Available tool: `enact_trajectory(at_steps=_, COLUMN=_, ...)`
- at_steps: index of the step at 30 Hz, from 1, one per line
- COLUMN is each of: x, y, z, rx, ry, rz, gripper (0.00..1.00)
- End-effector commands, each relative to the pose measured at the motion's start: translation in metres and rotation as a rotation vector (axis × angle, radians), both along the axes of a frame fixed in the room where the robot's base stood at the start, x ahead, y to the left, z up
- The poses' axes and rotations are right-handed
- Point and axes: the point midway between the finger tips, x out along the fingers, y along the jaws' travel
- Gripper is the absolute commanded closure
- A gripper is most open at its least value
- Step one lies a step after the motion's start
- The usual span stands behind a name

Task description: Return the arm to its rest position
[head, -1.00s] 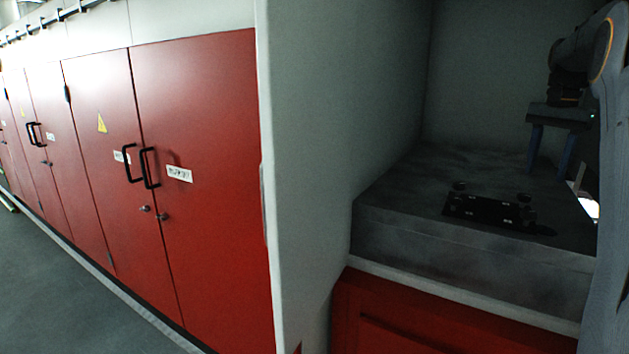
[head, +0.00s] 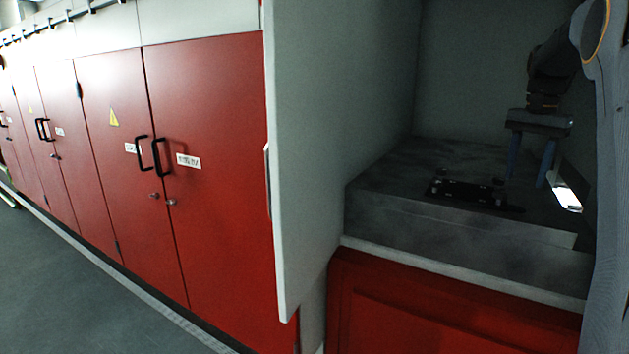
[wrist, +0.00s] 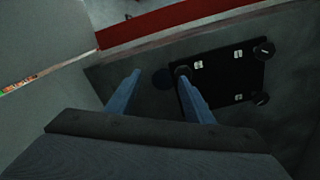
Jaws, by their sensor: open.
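My gripper (head: 528,170) is at the right of the head view, inside a grey recess. Its two blue fingers point down and stand apart with nothing between them. In the wrist view the gripper (wrist: 160,95) also shows its fingers spread and empty. A flat black plate (head: 465,193) with small round knobs at its corners lies on the dark grey slab (head: 400,212). In the wrist view the black plate (wrist: 228,75) lies to the right, with the right fingertip overlapping its near edge in the picture. I cannot tell whether they touch.
A pale wall panel (head: 340,120) borders the recess on the left. Red cabinets (head: 205,200) with black handles line the left side. A red panel (head: 440,320) is below the slab. A bright white patch (head: 566,196) shows beside the fingers. Grey floor (head: 70,290) at lower left is clear.

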Motion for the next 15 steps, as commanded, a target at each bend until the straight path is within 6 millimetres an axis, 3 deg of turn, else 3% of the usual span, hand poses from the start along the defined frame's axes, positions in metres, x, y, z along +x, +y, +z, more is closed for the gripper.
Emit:
enact_trajectory(at_steps=8, x=-0.002, y=0.057, z=-0.038, rx=-0.006, ry=-0.009, rz=0.136, gripper=0.52)
enact_trajectory(at_steps=11, x=-0.007, y=0.088, z=-0.057, rx=-0.010, ry=-0.016, rz=0.209, gripper=0.52)
enact_trajectory(at_steps=15, x=-0.028, y=0.147, z=-0.097, rx=-0.018, ry=-0.030, rz=0.352, gripper=0.52)
